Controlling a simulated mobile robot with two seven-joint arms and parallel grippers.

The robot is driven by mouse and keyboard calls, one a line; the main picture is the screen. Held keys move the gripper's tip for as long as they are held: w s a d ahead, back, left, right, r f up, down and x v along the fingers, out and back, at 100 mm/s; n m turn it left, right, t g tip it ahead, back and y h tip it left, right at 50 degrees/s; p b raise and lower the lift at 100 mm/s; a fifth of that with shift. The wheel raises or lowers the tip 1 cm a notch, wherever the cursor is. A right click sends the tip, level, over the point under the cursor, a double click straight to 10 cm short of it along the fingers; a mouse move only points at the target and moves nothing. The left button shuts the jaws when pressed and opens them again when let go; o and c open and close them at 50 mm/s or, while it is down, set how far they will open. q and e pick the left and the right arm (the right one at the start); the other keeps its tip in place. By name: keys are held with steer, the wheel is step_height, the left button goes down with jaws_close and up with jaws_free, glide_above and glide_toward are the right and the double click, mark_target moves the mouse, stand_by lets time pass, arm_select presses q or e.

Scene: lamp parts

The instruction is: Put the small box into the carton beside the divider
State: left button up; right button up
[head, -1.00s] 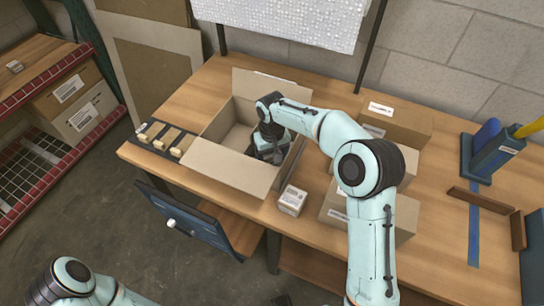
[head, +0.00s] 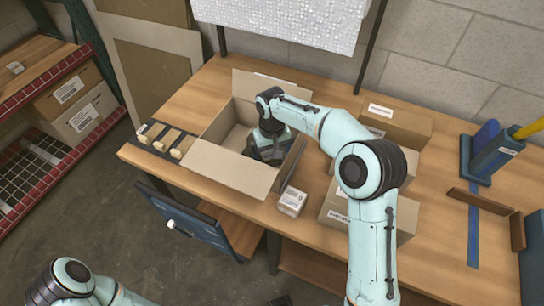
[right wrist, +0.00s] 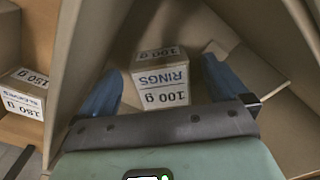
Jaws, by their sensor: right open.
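The open carton (head: 232,170) stands on the workbench with its flaps spread. My right gripper (head: 266,150) reaches down into it. In the right wrist view, a small white-and-brown box labelled RINGS 100 g (right wrist: 162,82) is inside the carton, between the blue fingers of the open right gripper (right wrist: 160,72). A gap shows beside the right finger; contact at the left finger is unclear. The head view hides this box behind the gripper. A cardboard panel (right wrist: 245,68) shows right of the fingers; I cannot tell if it is the divider. My left gripper is out of view.
Another small white box (head: 292,201), marked 150 g, stands on the bench outside the carton's near right corner. Brown boxes (head: 395,122) stand to the right, partly behind my right arm. A dark tray with several small pieces (head: 160,138) is left of the carton.

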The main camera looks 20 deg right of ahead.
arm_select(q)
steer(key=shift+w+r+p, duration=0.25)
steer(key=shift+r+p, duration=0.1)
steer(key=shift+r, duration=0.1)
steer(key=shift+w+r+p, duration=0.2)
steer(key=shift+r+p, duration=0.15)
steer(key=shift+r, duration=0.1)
arm_select(e)
step_height(320, 180, up, 10)
steer(key=shift+f, duration=0.1)
step_height(320, 180, down, 12)
steer(key=shift+r+b, duration=0.1)
steer(key=shift+b, duration=0.8)
steer(key=shift+r, duration=0.1)
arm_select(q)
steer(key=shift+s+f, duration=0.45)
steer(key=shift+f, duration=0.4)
arm_select(e)
steer(key=shift+r, duration=1.3)
